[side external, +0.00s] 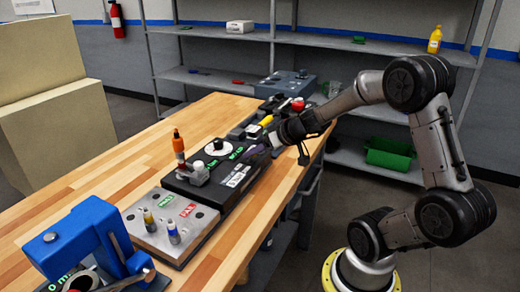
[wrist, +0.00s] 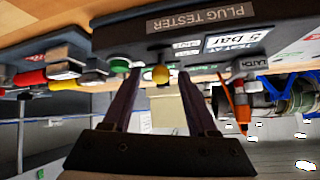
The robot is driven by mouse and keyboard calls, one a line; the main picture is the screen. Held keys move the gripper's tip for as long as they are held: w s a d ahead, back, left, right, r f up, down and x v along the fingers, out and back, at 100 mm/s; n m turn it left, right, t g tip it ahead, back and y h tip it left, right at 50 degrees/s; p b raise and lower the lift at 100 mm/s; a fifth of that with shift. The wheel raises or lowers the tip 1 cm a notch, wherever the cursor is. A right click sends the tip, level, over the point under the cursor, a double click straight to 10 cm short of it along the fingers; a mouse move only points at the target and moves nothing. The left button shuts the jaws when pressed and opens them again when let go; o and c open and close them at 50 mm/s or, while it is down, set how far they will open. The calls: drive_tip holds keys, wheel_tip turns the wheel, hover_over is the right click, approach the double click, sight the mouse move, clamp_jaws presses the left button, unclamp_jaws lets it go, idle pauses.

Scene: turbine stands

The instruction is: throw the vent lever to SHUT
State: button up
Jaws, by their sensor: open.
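The plug tester, a black box (side external: 205,182), stands on the wooden bench with a round white dial on top. Its PLUG TESTER plate and a 5 bar label show in the wrist view (wrist: 225,22), which appears upside down. A small yellow knob (wrist: 160,75) there looks like the end of the vent lever; I cannot read SHUT or a vent label beside it. My gripper (wrist: 158,84) is open, with its fingertips on either side of the knob in the picture; contact is unclear. In the side view my gripper (side external: 266,147) is at the box's right end, hiding the lever.
A grey tray (side external: 165,235) with small plugs and a blue clamp device (side external: 85,235) are nearer. Other tools, including a yellow-handled one (side external: 269,120), lie beyond my gripper. Bare wood runs along the bench's left.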

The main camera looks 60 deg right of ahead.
drive_tip(key=v, duration=1.3)
drive_tip(key=shift+s+r, duration=0.25)
drive_tip(key=shift+s, duration=0.1)
drive_tip(key=w+a+r+n+y, duration=0.1)
drive_tip(key=a+n+y, duration=0.15)
drive_tip(key=a, duration=0.45)
drive_tip(key=w+a+r+n+y, duration=0.15)
drive_tip(key=a+n, duration=0.25)
drive_tip(key=a, duration=0.4)
drive_tip(key=s+a+f+n+g, duration=0.1)
drive_tip(key=s+a+n+g, duration=0.15)
drive_tip(key=s+a, duration=0.45)
drive_tip(key=s+d+f+m+g+h, duration=0.1)
drive_tip(key=s+d+f+m+h, duration=0.1)
drive_tip(key=s+d+m, duration=0.2)
drive_tip(key=shift+s+d+m, duration=0.3)
drive_tip(key=shift+d+m, duration=0.2)
